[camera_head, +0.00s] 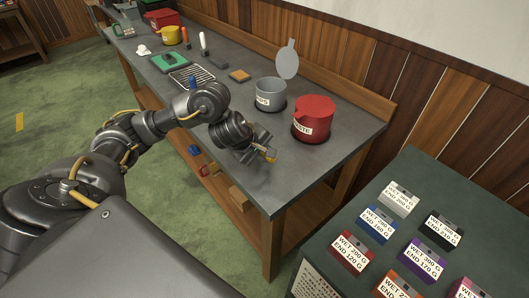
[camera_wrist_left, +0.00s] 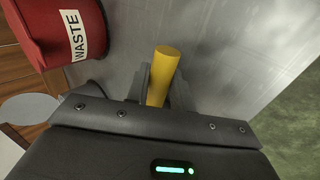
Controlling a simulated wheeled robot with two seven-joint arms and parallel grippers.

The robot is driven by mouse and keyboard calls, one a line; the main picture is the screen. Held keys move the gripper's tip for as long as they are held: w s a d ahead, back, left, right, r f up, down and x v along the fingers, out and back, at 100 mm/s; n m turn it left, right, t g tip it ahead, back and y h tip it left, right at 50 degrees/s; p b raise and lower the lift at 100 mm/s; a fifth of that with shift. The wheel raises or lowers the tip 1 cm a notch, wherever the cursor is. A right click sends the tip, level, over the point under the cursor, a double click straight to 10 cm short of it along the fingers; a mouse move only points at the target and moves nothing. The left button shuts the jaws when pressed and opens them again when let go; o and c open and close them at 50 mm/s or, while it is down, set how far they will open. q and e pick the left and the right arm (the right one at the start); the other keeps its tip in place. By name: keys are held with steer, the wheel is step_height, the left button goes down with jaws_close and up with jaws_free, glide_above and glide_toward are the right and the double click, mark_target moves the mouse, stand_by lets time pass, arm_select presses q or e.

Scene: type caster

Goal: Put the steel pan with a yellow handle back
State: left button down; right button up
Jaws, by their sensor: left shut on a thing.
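My left gripper (camera_head: 268,151) is over the near right part of the grey workbench (camera_head: 335,160), left of the red waste pot. It is shut on a yellow handle (camera_wrist_left: 164,72), which stands up between the fingers in the left wrist view. A small bit of yellow (camera_head: 271,157) shows at the fingertips in the head view. The pan's steel part cannot be made out in either view. I cannot tell whether it touches the bench. My right gripper is not in view.
The red waste pot (camera_head: 314,117) also shows in the left wrist view (camera_wrist_left: 60,30). A grey pot (camera_head: 270,93) stands beside it, with an upright grey disc (camera_head: 288,60) behind. A rack (camera_head: 192,77) lies farther back. A green table (camera_head: 440,195) with labelled blocks stands at right.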

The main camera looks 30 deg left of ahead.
arm_select(q)
steer(key=c, duration=1.2)
jaws_free()
steer(key=shift+r, duration=0.15)
steer(key=p+v, duration=0.4)
steer(key=v, duration=0.8)
steer(key=shift+d, duration=0.1)
